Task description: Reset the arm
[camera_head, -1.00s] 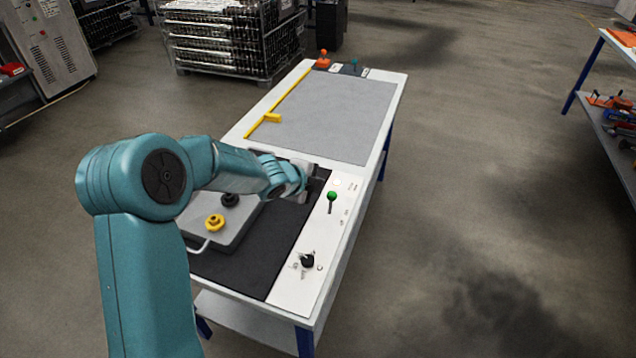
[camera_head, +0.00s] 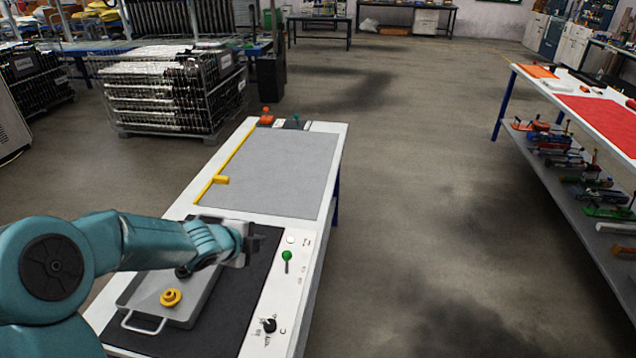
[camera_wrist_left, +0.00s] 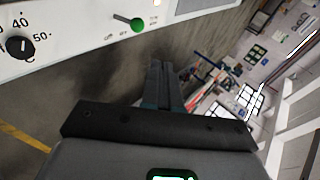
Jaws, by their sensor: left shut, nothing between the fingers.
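My left arm comes in from the lower left in the head view. Its gripper (camera_head: 254,243) is over the dark mat of the workbench, left of the green-knobbed lever. In the left wrist view the gripper's fingers (camera_wrist_left: 163,85) lie close together, shut and empty, pointing past the bench edge towards the floor. My right arm and gripper are in neither view.
The white workbench (camera_head: 262,345) carries a grey tray (camera_head: 200,300) with a yellow part (camera_head: 171,298), a green lever (camera_head: 287,256) and a black dial (camera_head: 269,325). A red-topped table (camera_head: 600,115) stands right. Floor between is clear.

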